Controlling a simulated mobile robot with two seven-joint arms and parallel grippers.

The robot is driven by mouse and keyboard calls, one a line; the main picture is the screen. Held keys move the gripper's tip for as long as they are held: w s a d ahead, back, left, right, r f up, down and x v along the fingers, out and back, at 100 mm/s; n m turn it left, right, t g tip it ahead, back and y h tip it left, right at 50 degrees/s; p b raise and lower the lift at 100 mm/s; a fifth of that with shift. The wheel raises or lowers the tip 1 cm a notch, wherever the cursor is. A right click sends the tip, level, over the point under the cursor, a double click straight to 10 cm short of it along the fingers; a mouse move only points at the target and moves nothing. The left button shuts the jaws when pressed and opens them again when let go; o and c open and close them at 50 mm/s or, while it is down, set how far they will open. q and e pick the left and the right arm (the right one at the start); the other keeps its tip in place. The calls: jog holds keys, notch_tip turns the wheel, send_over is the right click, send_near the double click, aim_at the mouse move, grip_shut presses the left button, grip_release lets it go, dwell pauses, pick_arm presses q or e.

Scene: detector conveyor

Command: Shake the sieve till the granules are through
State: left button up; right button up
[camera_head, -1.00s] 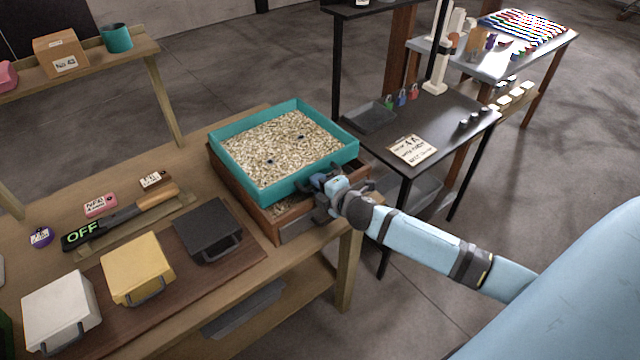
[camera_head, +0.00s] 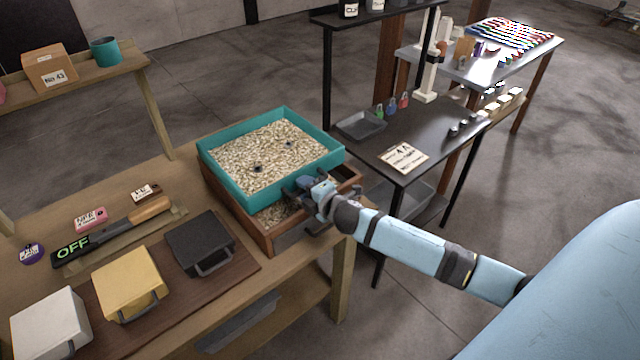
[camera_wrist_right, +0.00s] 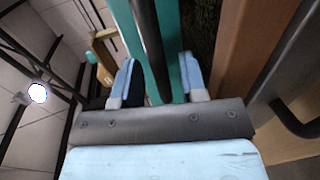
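The sieve (camera_head: 222,181) is a teal square frame on top of a wooden box (camera_head: 268,238). Pale granules (camera_head: 270,155) cover its floor, with a few dark bits (camera_head: 257,168) among them. Some granules also show in the box below, along its uncovered front strip. My right gripper (camera_head: 309,186) is at the sieve's near right side, shut on it. In the right wrist view, the teal wall (camera_wrist_right: 160,60) and a dark bar pass between the two light blue fingers (camera_wrist_right: 158,80). My left gripper is not in view.
Black (camera_head: 200,243), yellow (camera_head: 130,278) and white (camera_head: 50,322) lidded boxes stand on the bench's near side. A long tool with an OFF display (camera_head: 73,249) lies behind them. A dark table (camera_head: 440,140) with a sign stands to the right, across a gap.

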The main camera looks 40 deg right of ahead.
jog(key=b+v, duration=0.1)
jog(key=v, duration=1.2)
jog(key=shift+b, duration=0.4)
jog(key=shift+w+d, duration=0.1)
